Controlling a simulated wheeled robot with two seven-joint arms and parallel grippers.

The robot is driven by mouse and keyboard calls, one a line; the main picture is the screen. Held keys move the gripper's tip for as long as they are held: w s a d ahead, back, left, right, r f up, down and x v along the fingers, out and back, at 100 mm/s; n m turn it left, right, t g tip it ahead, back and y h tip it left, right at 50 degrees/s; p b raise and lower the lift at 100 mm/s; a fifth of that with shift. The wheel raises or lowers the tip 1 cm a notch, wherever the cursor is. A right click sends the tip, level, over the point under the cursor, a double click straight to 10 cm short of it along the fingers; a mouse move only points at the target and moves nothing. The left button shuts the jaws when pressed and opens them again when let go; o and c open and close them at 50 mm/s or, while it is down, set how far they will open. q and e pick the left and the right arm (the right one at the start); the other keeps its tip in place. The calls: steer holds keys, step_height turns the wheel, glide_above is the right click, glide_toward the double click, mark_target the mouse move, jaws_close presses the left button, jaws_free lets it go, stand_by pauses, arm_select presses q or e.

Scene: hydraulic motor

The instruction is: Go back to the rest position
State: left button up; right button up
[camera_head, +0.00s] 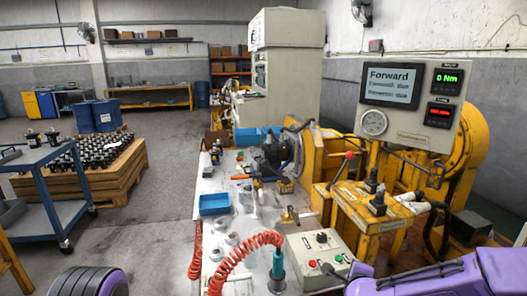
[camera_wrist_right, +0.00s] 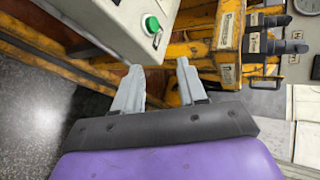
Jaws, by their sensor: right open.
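My right gripper (camera_wrist_right: 158,78) is open and empty in the right wrist view, its two pale fingers spread apart. Yellow frame parts and a grey box with a green button (camera_wrist_right: 152,24) lie beyond the fingers. In the head view my purple right arm comes in at the lower right, and its gripper cannot be made out there. My left gripper is not in view; only a purple and black part of my body shows at the lower left. A dark hydraulic motor (camera_head: 277,153) sits at the far part of the workbench (camera_head: 222,180).
A grey control box (camera_head: 313,257) with buttons stands on the near bench, beside a coiled red hose (camera_head: 235,252). A yellow test stand (camera_head: 370,218) with levers and a display panel (camera_head: 411,103) is at right. A blue cart (camera_head: 45,157) and loaded pallet (camera_head: 85,180) stand left; floor between is clear.

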steer(key=s+a+f+n+g+b, duration=0.1)
steer(key=s+f+n+g, duration=0.1)
steer(key=s+f+n, duration=0.75)
steer(key=s+d+f+n+g+b, duration=0.1)
steer(key=s+d+f+n+g, duration=0.1)
steer(key=s+f, duration=0.4)
steer(key=s+d+f+n+g+b, duration=0.1)
steer(key=s+f, duration=0.5)
steer(key=s, duration=0.8)
steer(key=s+d+f+n+g+b, duration=0.1)
steer(key=s+d+f+n+g, duration=0.2)
steer(key=s, duration=0.7)
step_height(320, 180, down, 3)
steer(key=shift+r+g, duration=0.1)
steer(key=shift+g, duration=0.2)
